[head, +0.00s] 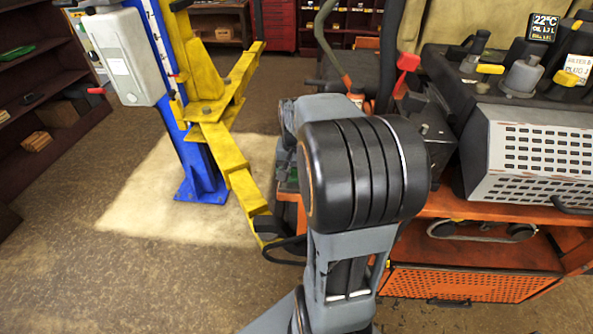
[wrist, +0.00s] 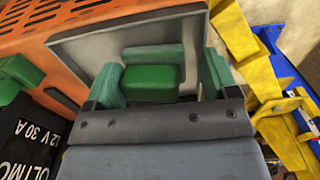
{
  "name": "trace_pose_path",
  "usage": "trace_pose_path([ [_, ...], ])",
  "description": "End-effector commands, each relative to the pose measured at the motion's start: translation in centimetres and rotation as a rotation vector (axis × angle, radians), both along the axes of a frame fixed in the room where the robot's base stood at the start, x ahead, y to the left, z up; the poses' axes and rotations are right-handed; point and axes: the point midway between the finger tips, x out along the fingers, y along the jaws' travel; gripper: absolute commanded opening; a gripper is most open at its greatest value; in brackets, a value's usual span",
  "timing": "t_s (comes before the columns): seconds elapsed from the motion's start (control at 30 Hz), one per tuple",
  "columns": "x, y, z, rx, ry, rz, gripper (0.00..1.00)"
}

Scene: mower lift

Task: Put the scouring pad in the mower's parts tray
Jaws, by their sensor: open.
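In the wrist view my gripper (wrist: 160,65) is open, with a teal finger at the left and another at the right. A bright green block, which looks like the scouring pad (wrist: 150,83), shows between the fingers. I cannot tell whether the fingers touch it. A teal strip lies just behind it. A shallow grey tray with a pale inside, which looks like the parts tray (wrist: 82,46), spreads beneath and behind the fingers. The block appears over or inside this tray; I cannot tell if it rests on it. In the head view my arm hides the gripper, and only small green bits show left of it.
An orange perforated panel (wrist: 45,28) borders the tray, with a dark box (wrist: 30,145) marked 12 V 30 A near it. The blue lift post (head: 180,110) and yellow lift arm (head: 228,160) stand left of my arm. An orange cart (head: 470,282) is at right.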

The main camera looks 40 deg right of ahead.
Motion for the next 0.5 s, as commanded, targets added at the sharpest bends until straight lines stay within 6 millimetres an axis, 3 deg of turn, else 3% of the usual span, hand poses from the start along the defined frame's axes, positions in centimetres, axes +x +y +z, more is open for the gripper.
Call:
trace_pose_path([
  [0.27, 0.0, 0.0, 1.3, -0.001, -0.002, 0.000, 0.80],
  [0.5, 0.1, 0.0, 5.9, -0.003, -0.004, 0.000, 0.80],
])
